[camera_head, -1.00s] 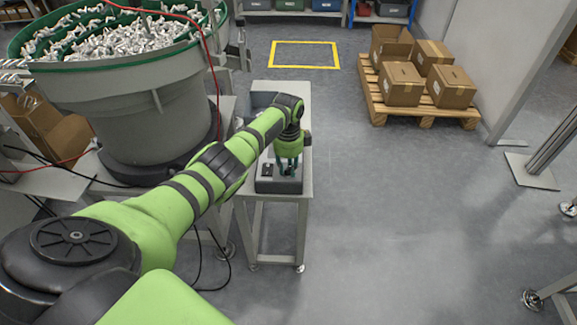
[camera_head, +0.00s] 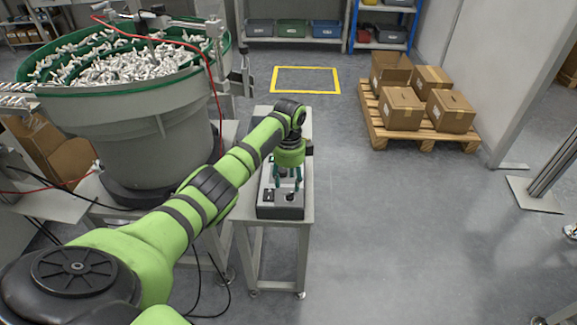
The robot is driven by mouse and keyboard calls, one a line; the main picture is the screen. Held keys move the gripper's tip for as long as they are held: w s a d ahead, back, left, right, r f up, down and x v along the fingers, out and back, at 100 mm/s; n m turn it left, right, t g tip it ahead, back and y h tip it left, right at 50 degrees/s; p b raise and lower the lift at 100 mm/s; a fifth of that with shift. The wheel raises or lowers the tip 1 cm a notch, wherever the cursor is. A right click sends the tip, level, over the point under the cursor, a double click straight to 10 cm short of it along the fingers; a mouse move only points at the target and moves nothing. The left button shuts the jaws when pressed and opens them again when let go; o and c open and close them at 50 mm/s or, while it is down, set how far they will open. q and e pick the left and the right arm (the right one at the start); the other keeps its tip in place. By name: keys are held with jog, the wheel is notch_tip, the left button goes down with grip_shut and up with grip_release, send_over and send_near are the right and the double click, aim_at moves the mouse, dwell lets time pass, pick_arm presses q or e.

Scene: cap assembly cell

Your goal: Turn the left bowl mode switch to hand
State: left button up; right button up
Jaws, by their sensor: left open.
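A grey control box (camera_head: 281,212) sits on a narrow stand below the large bowl feeder. On its top, near the front edge, I see a small dark control (camera_head: 268,194) at the left and a black knob (camera_head: 290,197) to its right. Which way either points is too small to tell. My left gripper (camera_head: 287,184) is open and points down over the box, just behind the black knob in the picture. Its teal fingers look empty. I cannot tell whether they touch anything. The gripper and wrist hide the rear of the box. My right gripper is not in view.
The bowl feeder (camera_head: 150,130), full of small pale parts, stands left of the stand (camera_head: 301,230). Cables hang behind my left arm. A pallet (camera_head: 400,137) with cardboard boxes is at the back right. The floor right of the stand is clear.

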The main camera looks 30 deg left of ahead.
aim_at(289, 193)
pick_arm(q)
notch_tip(289, 193, up, 6)
dwell(0.6)
